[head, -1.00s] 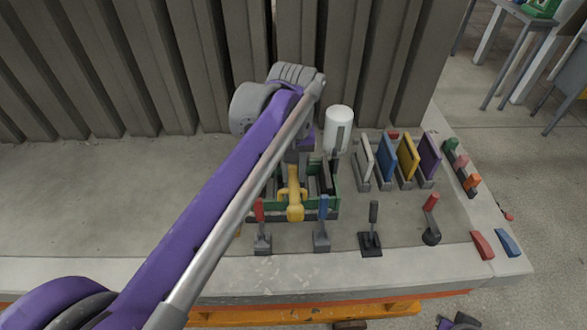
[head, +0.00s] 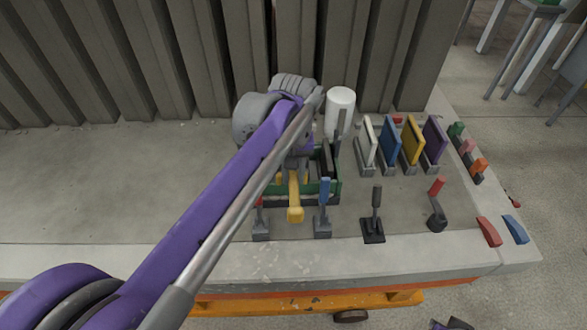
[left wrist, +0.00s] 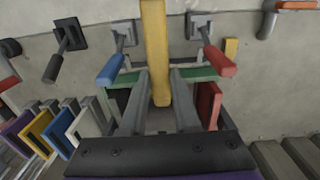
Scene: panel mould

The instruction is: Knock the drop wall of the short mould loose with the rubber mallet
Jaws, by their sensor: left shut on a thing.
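My left gripper (head: 298,172) is over the green-framed mould (head: 318,200), largely hidden by its own arm. It is shut on a yellow bar-like piece (head: 295,200), which sticks out toward the table's front edge. In the left wrist view the yellow piece (left wrist: 155,55) runs up from between the two grey fingers (left wrist: 158,110). Green frame parts (left wrist: 198,74) and a red panel (left wrist: 208,103) show around the fingers. I cannot tell which part is the drop wall. A red-handled tool with a dark round head (head: 437,218) stands to the right; I cannot tell if it is the mallet.
A blue-handled lever (head: 325,190) and a red-handled one stand in front of the mould. A black-handled piece (head: 374,222) stands to the right. A white cylinder (head: 340,108) and a row of coloured panels (head: 411,142) stand behind. The slab's left is clear.

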